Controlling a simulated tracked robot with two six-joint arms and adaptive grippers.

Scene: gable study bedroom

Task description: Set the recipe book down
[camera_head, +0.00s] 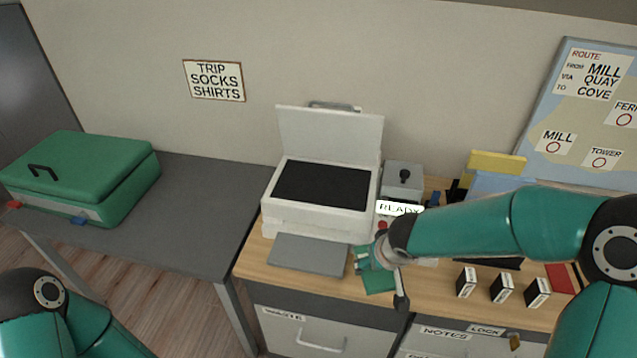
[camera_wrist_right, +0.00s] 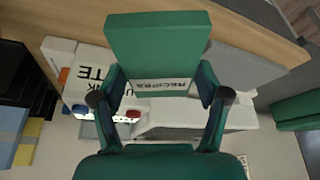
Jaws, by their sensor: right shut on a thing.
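The recipe book is green with a white band lettered RECIPES, and it fills the top middle of the right wrist view (camera_wrist_right: 158,42). In the head view its green cover (camera_head: 379,283) shows at the front of the wooden desk, right of the grey slab. My right gripper (camera_wrist_right: 160,88) is shut on the book, one finger on each side of it. In the head view the right gripper (camera_head: 383,262) partly hides the book. I cannot tell whether the book touches the desk. Only my left arm shows at the lower left; its gripper is out of view.
A white scanner (camera_head: 325,188) with raised lid stands behind a flat grey slab (camera_head: 308,254). Several small black-and-white boxes (camera_head: 502,288) stand right on the desk (camera_head: 437,303). A green suitcase (camera_head: 80,175) lies on the grey table (camera_head: 195,200), whose right part is bare.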

